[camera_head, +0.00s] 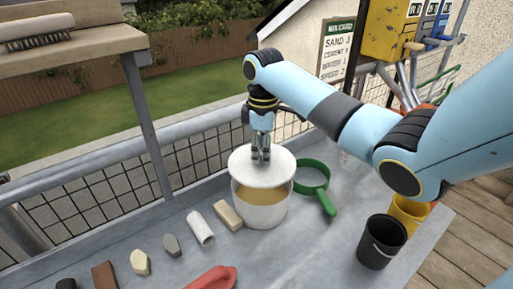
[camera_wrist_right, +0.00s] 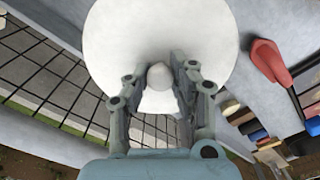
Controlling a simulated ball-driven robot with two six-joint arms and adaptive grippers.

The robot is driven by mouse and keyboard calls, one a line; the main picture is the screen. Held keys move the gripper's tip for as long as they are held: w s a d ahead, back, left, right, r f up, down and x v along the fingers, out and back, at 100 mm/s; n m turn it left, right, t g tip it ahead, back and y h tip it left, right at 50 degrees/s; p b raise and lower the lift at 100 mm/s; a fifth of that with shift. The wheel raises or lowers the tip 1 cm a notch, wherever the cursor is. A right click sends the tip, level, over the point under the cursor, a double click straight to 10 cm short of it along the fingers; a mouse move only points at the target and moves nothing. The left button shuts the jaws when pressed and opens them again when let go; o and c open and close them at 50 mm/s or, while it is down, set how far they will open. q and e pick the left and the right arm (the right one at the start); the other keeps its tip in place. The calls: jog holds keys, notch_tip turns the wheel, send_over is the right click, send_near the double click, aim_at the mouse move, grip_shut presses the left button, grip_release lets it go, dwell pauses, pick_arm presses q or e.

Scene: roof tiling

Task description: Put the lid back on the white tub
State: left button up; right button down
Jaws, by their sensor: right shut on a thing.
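The round white lid (camera_head: 250,172) is held level by its knob (camera_wrist_right: 158,76) in my right gripper (camera_head: 261,158). In the wrist view the fingers close on the knob from both sides, and the lid (camera_wrist_right: 158,30) fills the upper middle. The white tub (camera_head: 262,215) stands upright on the grey bench, directly under the lid. A tan content or inner surface shows between the lid's near edge and the tub's front rim, so the lid is above the rim and apart from it at the front. The tub's back rim is hidden. My left gripper is not in view.
A green-rimmed sieve (camera_head: 316,180) lies close to the tub's right, and a tan block (camera_head: 228,215) close to its left. A white roll (camera_head: 200,229), a red tool (camera_head: 212,279) and black (camera_head: 381,243) and yellow (camera_head: 408,212) buckets also stand on the bench (camera_head: 305,245).

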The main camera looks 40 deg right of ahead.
jog(key=shift+s+f+b, duration=0.1)
jog(key=shift+f+b, duration=0.55)
jog(key=shift+b, duration=0.05)
notch_tip(320, 180, down, 3)
jog(key=b, duration=0.3)
jog(key=shift+b, duration=0.35)
jog(key=shift+f, duration=0.85)
jog(key=shift+r+p, duration=0.1)
jog(key=shift+p, duration=0.75)
jog(key=shift+f+p, duration=0.25)
jog(key=shift+p, duration=0.1)
dwell(0.5)
jog(key=shift+p, duration=0.4)
dwell(0.5)
jog(key=c, duration=0.6)
grip_release()
